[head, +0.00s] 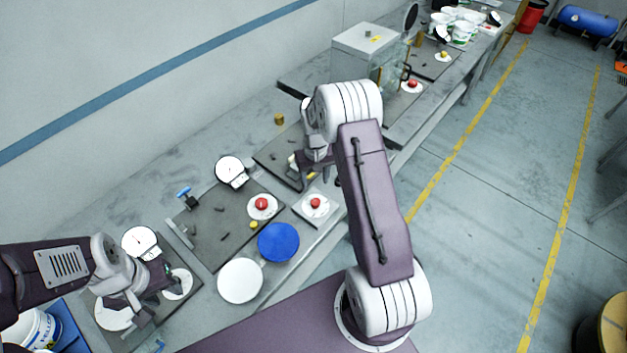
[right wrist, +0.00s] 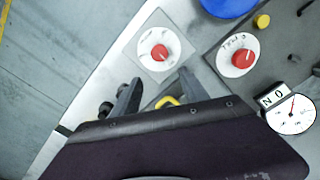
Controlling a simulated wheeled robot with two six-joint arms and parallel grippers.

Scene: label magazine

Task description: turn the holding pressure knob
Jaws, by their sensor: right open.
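Two red knobs on white dials are close to my right gripper. One red knob (head: 316,203) sits on a small light plate and also shows in the right wrist view (right wrist: 159,52). The other red knob (head: 262,203) sits on a dark plate and shows in the right wrist view (right wrist: 243,57). The dial lettering is too small to tell which is the holding pressure knob. My right gripper (right wrist: 158,92) is open and empty, its fingers apart and just short of the light-plate knob. My left gripper (head: 130,302) is over white discs at the lower left; its jaws are unclear.
A round gauge (head: 229,170) stands behind the dark plate (head: 215,225). A blue disc (head: 278,242) and a white disc (head: 240,281) lie at the bench's front edge. A yellow button (right wrist: 262,20) is beside the dark-plate knob. Another red knob (head: 412,84) is farther along the bench.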

